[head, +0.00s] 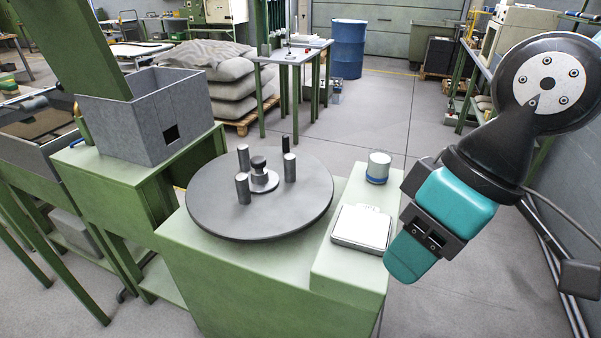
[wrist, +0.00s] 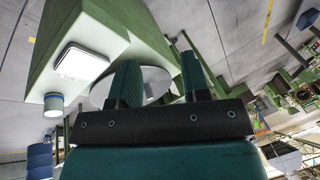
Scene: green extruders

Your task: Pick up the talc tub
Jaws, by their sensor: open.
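In the wrist view the tub (wrist: 54,104) shows at the left, beside the plate (wrist: 81,62), and looks inverted. My teal gripper (head: 406,262) hangs to the right of the ledge in the head view, in front of and apart from the tub. In the wrist view its two fingers (wrist: 158,70) stand apart with nothing between them.
A round grey turntable (head: 215,205) with several upright grey cylinders fills the machine top left of the ledge. A grey open box (head: 145,115) stands farther left. A blue barrel (head: 348,48), stacked sacks (head: 225,80) and a small table are behind. Floor behind the tub is clear.

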